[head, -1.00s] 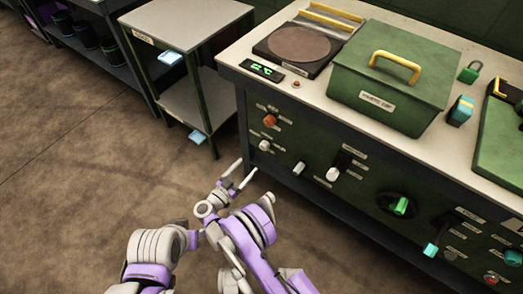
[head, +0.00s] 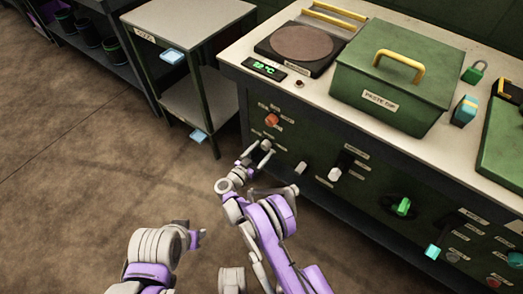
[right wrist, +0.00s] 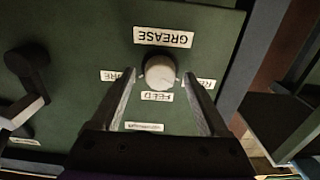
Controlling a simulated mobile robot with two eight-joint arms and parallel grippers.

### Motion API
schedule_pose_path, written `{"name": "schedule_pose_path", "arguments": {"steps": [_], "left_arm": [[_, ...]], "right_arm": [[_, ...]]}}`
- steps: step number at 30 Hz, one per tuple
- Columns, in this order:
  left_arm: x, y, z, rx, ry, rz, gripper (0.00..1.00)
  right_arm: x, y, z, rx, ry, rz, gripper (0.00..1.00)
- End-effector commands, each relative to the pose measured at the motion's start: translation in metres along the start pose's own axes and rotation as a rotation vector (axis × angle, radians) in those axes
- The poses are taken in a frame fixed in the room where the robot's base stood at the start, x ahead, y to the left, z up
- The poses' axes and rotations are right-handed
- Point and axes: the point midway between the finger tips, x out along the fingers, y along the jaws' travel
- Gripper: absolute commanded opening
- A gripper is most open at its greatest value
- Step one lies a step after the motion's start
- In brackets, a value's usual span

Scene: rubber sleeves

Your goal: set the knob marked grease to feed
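The pale round knob marked grease (right wrist: 160,72) is on the dark green panel in the right wrist view. The picture is upside down there: the GREASE label is above the knob and the FEED label (right wrist: 157,96) just below it. Two more labels flank the knob, partly hidden by the fingers. I cannot tell where the knob points. My right gripper (right wrist: 160,84) is open, its fingers on either side of the knob with gaps visible. In the head view my right gripper (head: 258,151) is at the cabinet front and covers the knob.
An orange-red knob (head: 271,119) sits above, and white knobs (head: 301,168) and a green knob (head: 402,206) are farther right on the panel. A dark lever (right wrist: 28,85) is left in the wrist view. A grey shelf table (head: 190,20) stands left of the cabinet.

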Motion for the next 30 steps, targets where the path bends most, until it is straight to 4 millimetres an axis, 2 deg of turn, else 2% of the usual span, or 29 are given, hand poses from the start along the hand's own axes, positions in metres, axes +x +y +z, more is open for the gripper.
{"name": "schedule_pose_path", "arguments": {"steps": [1, 12, 13, 23, 30], "left_arm": [[0.000, 0.000, 0.000, 0.000, 0.000, 0.000, 0.47], [0.000, 0.000, 0.000, 0.000, 0.000, 0.000, 0.47], [0.000, 0.000, 0.000, 0.000, 0.000, 0.000, 0.47], [0.005, 0.000, 0.002, 0.000, -0.002, 0.000, 0.47], [0.020, 0.000, 0.006, 0.000, -0.007, 0.000, 0.47]], "right_arm": [[0.000, 0.000, 0.000, 0.000, 0.000, 0.000, 0.69], [0.000, 0.000, 0.000, 0.000, 0.000, 0.001, 0.03], [0.000, 0.000, 0.000, 0.000, 0.000, 0.001, 0.00], [-0.001, 0.000, 0.001, 0.038, 0.000, 0.001, 0.00], [-0.001, 0.000, 0.003, 0.176, 0.000, 0.001, 0.00]]}}
